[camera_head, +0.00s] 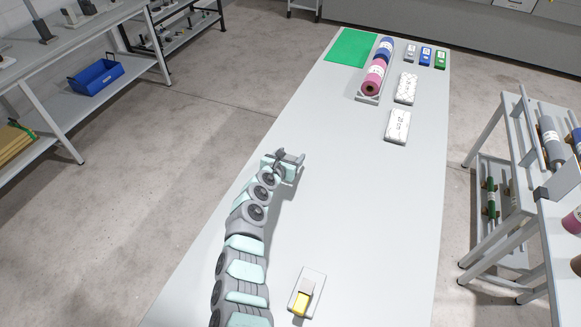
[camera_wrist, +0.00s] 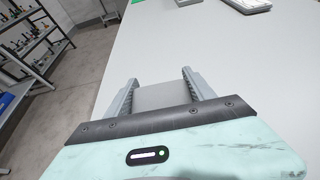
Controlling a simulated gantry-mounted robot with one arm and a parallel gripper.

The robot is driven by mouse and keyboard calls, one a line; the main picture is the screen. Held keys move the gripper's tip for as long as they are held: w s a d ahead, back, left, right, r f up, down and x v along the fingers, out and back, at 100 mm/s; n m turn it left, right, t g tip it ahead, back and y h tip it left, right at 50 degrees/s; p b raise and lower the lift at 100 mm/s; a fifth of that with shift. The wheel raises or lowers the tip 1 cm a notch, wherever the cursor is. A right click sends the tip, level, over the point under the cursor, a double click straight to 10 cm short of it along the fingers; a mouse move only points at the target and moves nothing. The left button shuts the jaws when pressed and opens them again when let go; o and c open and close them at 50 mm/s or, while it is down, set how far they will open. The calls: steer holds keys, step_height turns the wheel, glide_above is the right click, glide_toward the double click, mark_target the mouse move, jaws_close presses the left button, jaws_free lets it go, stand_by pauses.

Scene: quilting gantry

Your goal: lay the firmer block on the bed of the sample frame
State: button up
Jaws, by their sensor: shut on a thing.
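My gripper (camera_head: 289,160) is over the left part of the long table. In the wrist view its jaws (camera_wrist: 161,82) are shut on a plain grey block (camera_wrist: 165,96), which fills the space between them. The block is mostly hidden by my gripper in the head view. I cannot tell its firmness by sight. A shallow white tray (camera_head: 319,277) lies near the table's front, holding a yellow block (camera_head: 300,304) with a grey piece (camera_head: 307,285) beside it. I cannot tell for sure which thing is the sample frame.
White patterned packs (camera_head: 406,87) (camera_head: 397,125) lie toward the back of the table (camera_head: 350,200). A rack (camera_head: 368,98) holds pink and blue rolls, left of them. A green mat (camera_head: 351,47) and several small coloured boxes (camera_head: 425,56) are at the far end. The table's middle is clear.

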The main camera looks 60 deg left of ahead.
steer(key=shift+f+b, duration=0.95)
steer(key=shift+f, duration=1)
steer(key=shift+f, duration=0.1)
steer(key=o, duration=1.4)
steer(key=shift+s+d+r+p, duration=0.3)
steer(key=shift+s+r+p, duration=0.15)
steer(key=shift+p, duration=0.1)
steer(key=p+v, duration=0.6)
steer(key=v, duration=0.3)
steer(key=shift+d, duration=0.1)
steer(key=shift+s+d+r+p, duration=0.2)
steer(key=shift+s+d+p, duration=0.15)
steer(key=shift+s, duration=0.1)
steer(key=shift+o, duration=0.6)
steer(key=shift+s+d, duration=0.1)
steer(key=shift+d, duration=0.05)
